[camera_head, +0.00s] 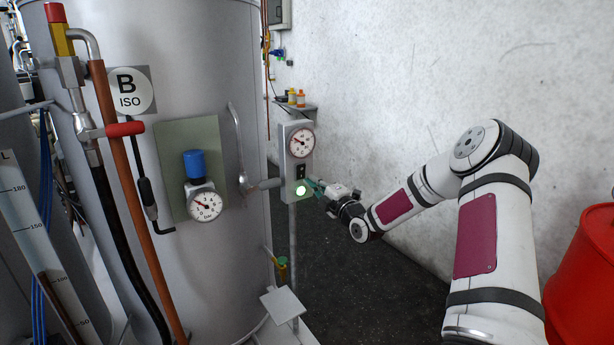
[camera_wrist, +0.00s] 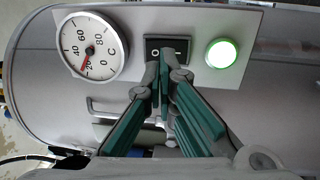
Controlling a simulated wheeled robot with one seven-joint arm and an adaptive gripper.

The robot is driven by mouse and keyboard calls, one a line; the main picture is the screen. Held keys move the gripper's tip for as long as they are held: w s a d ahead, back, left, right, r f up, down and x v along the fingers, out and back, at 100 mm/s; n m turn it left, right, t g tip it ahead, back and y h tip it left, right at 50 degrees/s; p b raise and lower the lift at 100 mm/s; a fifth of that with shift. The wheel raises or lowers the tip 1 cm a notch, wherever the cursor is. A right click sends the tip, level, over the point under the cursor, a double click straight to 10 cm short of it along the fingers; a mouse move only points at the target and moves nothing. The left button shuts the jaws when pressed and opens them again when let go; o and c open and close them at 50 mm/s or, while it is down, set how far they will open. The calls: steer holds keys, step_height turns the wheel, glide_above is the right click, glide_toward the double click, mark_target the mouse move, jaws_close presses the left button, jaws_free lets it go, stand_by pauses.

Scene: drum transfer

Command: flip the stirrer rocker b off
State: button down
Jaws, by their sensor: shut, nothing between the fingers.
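The stirrer rocker is a small black switch (camera_head: 300,172) on a grey control box (camera_head: 288,151) beside the large tank. In the wrist view the rocker (camera_wrist: 152,42) shows a white O mark on its left half. A round lamp (camera_head: 301,190) beside the rocker glows green-white; it is also lit in the wrist view (camera_wrist: 221,53). My gripper (camera_head: 311,184) is shut and empty, its green fingers pointing at the panel. In the wrist view the fingertips (camera_wrist: 165,58) overlap the rocker's lower middle. I cannot tell whether they touch it.
A dial gauge (camera_head: 301,142) sits on the same box above the rocker. A red drum (camera_head: 590,270) is at right. Dark floor lies below.

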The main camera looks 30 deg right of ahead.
mark_target(301, 171)
steer(key=shift+w+r, duration=0.15)
steer(key=shift+w, duration=0.9)
steer(key=shift+w+r, duration=0.15)
steer(key=shift+w, duration=0.9)
steer(key=shift+a, duration=0.15)
